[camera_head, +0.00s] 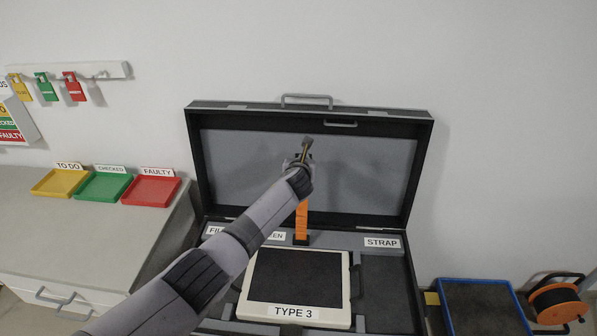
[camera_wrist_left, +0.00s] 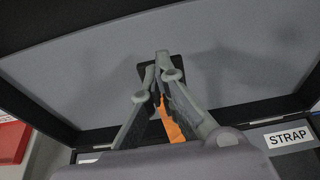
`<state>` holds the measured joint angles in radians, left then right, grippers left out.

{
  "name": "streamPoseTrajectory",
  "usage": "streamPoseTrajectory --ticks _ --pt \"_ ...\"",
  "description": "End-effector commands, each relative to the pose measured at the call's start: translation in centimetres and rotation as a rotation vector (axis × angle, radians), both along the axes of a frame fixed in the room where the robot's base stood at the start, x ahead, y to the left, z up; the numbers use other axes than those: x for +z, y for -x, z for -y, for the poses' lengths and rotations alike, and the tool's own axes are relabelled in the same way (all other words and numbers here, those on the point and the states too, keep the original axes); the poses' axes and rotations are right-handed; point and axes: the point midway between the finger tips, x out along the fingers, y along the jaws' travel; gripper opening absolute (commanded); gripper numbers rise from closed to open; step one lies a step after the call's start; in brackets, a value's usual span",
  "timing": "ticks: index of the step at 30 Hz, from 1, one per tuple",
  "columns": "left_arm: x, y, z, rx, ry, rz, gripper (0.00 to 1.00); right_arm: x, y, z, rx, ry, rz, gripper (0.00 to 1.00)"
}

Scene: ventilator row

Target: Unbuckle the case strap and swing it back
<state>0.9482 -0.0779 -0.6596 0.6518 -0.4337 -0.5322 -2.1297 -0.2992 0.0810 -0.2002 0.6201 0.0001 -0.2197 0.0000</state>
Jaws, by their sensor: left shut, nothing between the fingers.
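The black case stands open, its grey-lined lid (camera_head: 235,165) raised against the wall. The orange strap (camera_head: 301,222) rises from a dark anchor at the case's back edge, in front of the lid. My left gripper (camera_head: 305,152) is shut at the strap's upper end, with nothing seen between its fingers. In the left wrist view the closed fingertips (camera_wrist_left: 162,62) are in front of a black piece, perhaps the strap's end, and the orange strap (camera_wrist_left: 171,122) shows behind the fingers. Whether they touch is unclear. My arm hides part of the case. The right gripper is out of view.
A white device labelled TYPE 3 (camera_head: 294,312) lies in the case, beside a dark compartment near the STRAP label (camera_head: 382,243). Yellow, green and red trays (camera_head: 150,191) sit on the left counter. A blue-rimmed tray (camera_head: 478,281) and an orange cable reel (camera_head: 556,302) are at right.

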Motion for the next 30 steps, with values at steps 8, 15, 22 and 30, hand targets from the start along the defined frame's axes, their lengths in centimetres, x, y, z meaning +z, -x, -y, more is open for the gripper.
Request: streamPoseTrajectory --ticks 8,15,22,30 --pt "0.8 2.7 -0.3 0.003 -0.001 -0.003 0.0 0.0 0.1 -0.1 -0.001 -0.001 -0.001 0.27" --pt "1.8 5.9 -0.3 0.002 -0.001 -0.007 0.0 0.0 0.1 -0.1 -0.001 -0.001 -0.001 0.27" --pt "2.9 8.8 -0.3 0.004 -0.001 -0.006 0.0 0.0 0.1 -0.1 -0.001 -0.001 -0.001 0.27" --pt "3.4 10.3 -0.3 0.004 -0.001 -0.008 0.0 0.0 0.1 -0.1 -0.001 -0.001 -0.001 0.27"
